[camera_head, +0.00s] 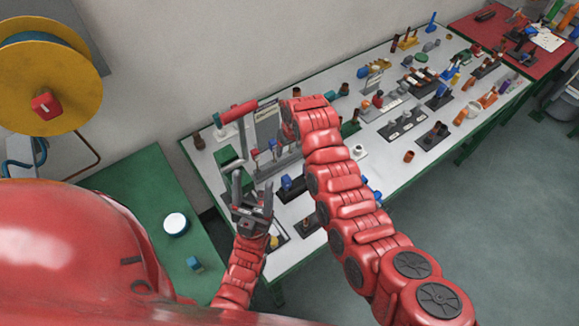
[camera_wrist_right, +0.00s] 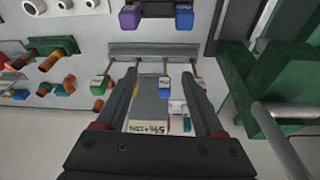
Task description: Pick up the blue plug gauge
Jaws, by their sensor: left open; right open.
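My right gripper (camera_wrist_right: 159,76) is open, with one finger on each side of the blue gauge. I cannot tell whether the fingers touch it. In the head view, my right arm hides most of its gripper. My left gripper (camera_head: 253,182) is open and empty in the head view, fingers pointing up over the near part of the white table (camera_head: 365,70).
A purple block (camera_wrist_right: 129,17) and another blue block (camera_wrist_right: 184,17) stand beyond the rack. Green-and-grey equipment (camera_wrist_right: 262,110) is close on the right. Several fixtures crowd the white table. A green table (camera_head: 140,190) with a round white-topped item (camera_head: 175,223) stands at left.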

